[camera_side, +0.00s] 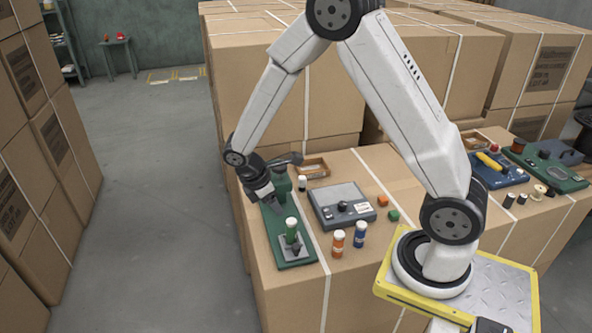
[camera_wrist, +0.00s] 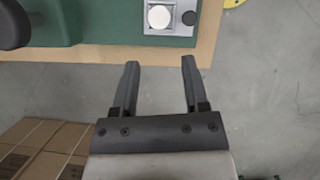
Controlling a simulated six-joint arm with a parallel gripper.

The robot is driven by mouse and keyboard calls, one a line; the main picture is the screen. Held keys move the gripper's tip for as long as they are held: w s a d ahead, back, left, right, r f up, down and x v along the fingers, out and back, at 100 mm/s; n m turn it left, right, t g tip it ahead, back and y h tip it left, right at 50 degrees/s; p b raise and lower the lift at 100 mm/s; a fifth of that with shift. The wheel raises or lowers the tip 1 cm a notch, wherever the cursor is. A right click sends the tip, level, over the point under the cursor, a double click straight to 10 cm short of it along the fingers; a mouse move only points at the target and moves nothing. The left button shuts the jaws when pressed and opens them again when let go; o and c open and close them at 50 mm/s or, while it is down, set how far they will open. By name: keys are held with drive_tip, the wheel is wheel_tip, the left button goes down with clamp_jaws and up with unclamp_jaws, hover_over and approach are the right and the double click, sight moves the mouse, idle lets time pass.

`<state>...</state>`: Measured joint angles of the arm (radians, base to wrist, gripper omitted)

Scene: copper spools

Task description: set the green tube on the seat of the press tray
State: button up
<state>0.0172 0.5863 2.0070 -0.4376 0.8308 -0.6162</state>
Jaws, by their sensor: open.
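The green tube (camera_side: 292,234) with a white cap stands upright on the grey metal seat of the green press tray (camera_side: 273,221), near the tray's front end. In the wrist view I see the tube's white cap (camera_wrist: 159,17) from above, over the grey seat plate on the green tray (camera_wrist: 108,27). My gripper (camera_side: 266,203) is beside the left edge of the tray, apart from the tube. In the wrist view my gripper (camera_wrist: 160,63) has its fingers spread, with nothing between them, short of the cap.
An orange tube (camera_side: 338,244) and a blue tube (camera_side: 360,234) stand right of the tray. A grey scale (camera_side: 343,205), an orange cube (camera_side: 383,200) and a green cube (camera_side: 394,215) sit nearby. The press's dark upright rises behind the tube. The carton's left edge is close to my gripper.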

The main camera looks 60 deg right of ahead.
drive_tip(key=s+a+r+m+t+y, duration=0.3)
drive_tip(key=s+a+r+m+t, duration=0.2)
drive_tip(key=s+m, duration=0.3)
drive_tip(key=a+r+m, duration=0.1)
drive_tip(key=m, duration=0.1)
drive_tip(key=shift+r+m+y, duration=0.35)
drive_tip(key=shift+m+y, duration=0.05)
